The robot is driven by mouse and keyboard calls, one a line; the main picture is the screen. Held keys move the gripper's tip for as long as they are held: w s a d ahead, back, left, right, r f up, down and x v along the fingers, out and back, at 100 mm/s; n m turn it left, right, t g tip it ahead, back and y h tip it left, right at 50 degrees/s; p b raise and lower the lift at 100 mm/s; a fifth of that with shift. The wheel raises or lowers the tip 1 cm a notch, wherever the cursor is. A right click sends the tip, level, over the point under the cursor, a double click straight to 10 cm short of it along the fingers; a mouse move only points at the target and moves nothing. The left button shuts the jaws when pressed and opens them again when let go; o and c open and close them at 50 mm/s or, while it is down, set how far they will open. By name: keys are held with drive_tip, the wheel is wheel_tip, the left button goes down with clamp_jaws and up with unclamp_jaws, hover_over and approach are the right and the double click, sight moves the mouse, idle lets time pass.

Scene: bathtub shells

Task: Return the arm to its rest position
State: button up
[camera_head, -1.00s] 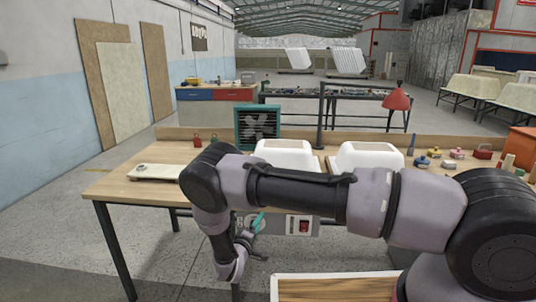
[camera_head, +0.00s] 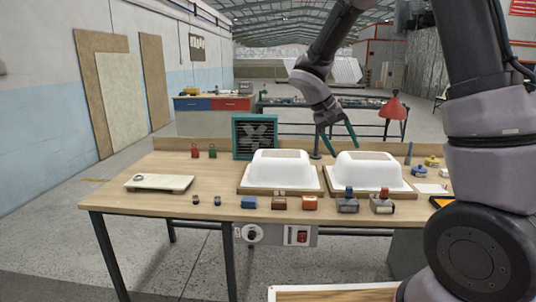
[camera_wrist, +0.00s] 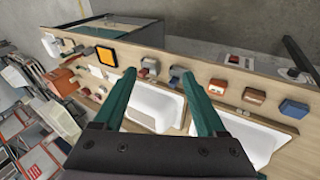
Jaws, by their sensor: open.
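My arm is raised on the right of the head view, bent over at the top. My gripper (camera_head: 339,137) hangs from it above the workbench, with its two green fingers spread and nothing between them. In the wrist view my gripper (camera_wrist: 165,100) is also open and empty, with the bench below. Two white tub shells stand upside down on wooden boards: the left shell (camera_head: 282,171) and the right shell (camera_head: 366,171). The fingers show in front of and above the right shell's back edge, apart from it as far as I can tell.
Open floor lies to the left.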

drive_tip(key=s+d+r+m+t+y, duration=0.2)
drive_tip(key=s+r+t+y, duration=0.4)
drive_tip(key=s+r, duration=1)
drive_tip(key=s+d+y, duration=0.1)
drive_tip(key=s+y, duration=0.1)
drive_tip(key=s, duration=0.1)
drive_tip(key=shift+s+m, duration=0.3)
drive_tip(key=shift+s, duration=0.1)
